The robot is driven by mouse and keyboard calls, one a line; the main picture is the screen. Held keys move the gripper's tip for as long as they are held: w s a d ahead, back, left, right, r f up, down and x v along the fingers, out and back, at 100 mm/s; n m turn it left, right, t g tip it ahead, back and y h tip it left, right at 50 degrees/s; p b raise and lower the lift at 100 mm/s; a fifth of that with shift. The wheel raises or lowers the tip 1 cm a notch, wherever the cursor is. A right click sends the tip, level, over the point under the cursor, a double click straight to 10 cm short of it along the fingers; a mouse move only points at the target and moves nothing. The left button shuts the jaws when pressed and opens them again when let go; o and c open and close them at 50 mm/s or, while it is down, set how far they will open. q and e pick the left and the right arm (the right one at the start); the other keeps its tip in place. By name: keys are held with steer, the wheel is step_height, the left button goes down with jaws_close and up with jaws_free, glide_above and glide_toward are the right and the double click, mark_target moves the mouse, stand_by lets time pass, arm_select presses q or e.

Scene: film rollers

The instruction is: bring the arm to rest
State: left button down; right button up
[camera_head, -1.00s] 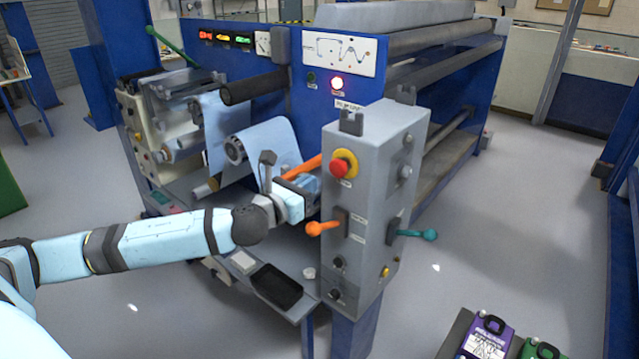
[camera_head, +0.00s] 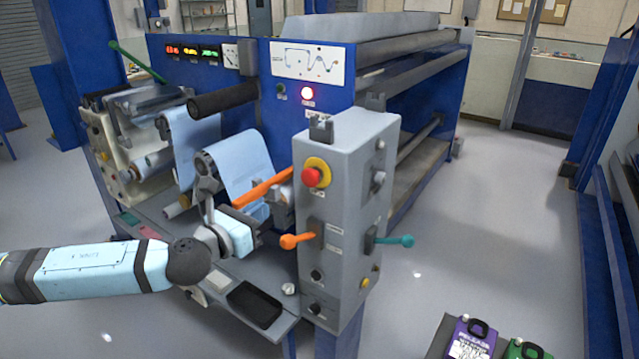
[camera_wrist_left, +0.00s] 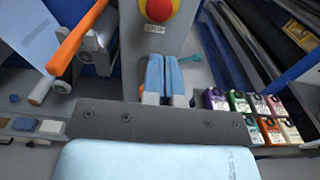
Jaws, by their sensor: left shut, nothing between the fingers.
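My left arm comes in from the left in the head view, with the left gripper (camera_head: 262,212) in front of the machine, left of the grey control box (camera_head: 342,190). In the left wrist view, the two light-blue fingers of the left gripper (camera_wrist_left: 162,62) lie side by side, shut, with nothing between them. They point toward the face of the control box, and how far apart they are is hard to tell. My right gripper is not in view.
An orange lever (camera_head: 262,188) is close to the left gripper. The control box bears a red button (camera_head: 313,177), an orange-knobbed handle (camera_head: 290,241) and a teal-knobbed one (camera_head: 400,241). A black tray (camera_head: 254,304) sits on the shelf below.

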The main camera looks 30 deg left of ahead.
arm_select(q)
steer(key=shift+f, duration=0.15)
steer(key=s+d+f+n+g, duration=0.2)
steer(key=s+d+f+n, duration=0.1)
steer(key=f+n, duration=0.6)
steer(key=s+d+f+n+g, duration=0.2)
steer(key=s+d+f+n, duration=0.15)
steer(key=f+n, duration=0.55)
steer(key=s+d+f+n+g+p, duration=0.1)
steer(key=s+d+f+n, duration=0.5)
steer(key=f+n, duration=0.2)
steer(key=s+d+f+n+g+h, duration=0.1)
steer(key=s+d+f+n+g, duration=0.1)
steer(key=s+d+f+n, duration=0.4)
step_height(320, 180, down, 2)
steer(key=shift+d+f+n+h+p, duration=0.25)
steer(key=shift+d+n+h+p, duration=0.15)
steer(key=shift+n, duration=0.6)
